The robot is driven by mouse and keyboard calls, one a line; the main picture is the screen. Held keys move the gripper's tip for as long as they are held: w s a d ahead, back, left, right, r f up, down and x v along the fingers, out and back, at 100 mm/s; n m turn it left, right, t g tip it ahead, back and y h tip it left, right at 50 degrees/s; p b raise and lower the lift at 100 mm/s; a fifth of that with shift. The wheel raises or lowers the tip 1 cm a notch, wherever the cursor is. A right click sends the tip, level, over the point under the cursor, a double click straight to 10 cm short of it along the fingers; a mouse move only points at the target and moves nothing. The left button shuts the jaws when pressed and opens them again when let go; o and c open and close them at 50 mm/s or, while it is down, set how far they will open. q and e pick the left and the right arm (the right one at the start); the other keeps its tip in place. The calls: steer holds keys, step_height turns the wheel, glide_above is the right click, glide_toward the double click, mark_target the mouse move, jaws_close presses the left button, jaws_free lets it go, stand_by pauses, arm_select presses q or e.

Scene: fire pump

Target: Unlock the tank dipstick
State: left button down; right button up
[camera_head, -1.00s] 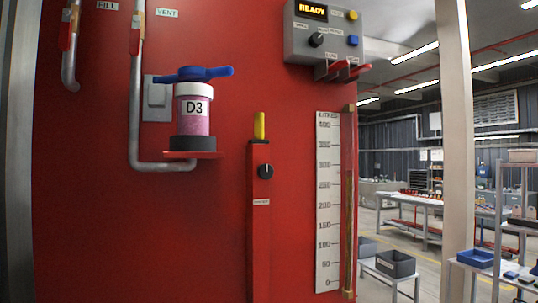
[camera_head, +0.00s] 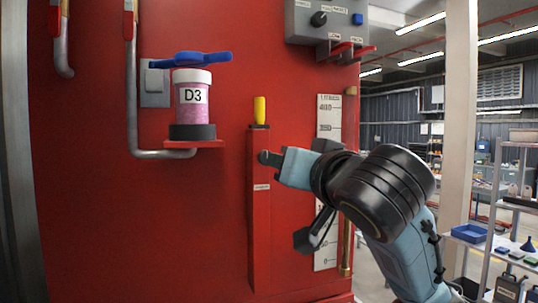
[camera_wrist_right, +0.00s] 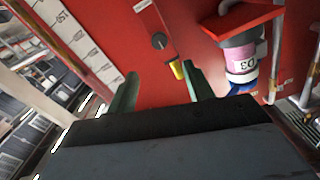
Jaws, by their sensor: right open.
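The dipstick's yellow handle (camera_head: 260,111) stands upright at the top of a red vertical housing (camera_head: 261,225). A round black knob (camera_head: 263,157) sits on the housing below the handle, partly covered by my right gripper (camera_head: 276,160) in the head view. In the right wrist view the knob (camera_wrist_right: 158,41) and yellow handle (camera_wrist_right: 177,70) appear beyond the spread fingers of my right gripper (camera_wrist_right: 158,72). It is open with nothing between its fingers. Whether a finger touches the knob cannot be told. My left gripper is not in view.
A D3 jar (camera_head: 193,101) stands on a small red shelf left of the dipstick, with a blue valve handle (camera_head: 190,58) above it. A litre scale (camera_head: 328,110) is on the right, partly behind my arm. A grey control box (camera_head: 325,22) is above.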

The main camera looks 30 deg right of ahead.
mark_target(266, 158)
steer(key=p+x, duration=0.4)
steer(key=x, duration=0.9)
steer(key=shift+p, duration=0.3)
steer(key=shift+c, duration=0.2)
steer(key=c, duration=0.9)
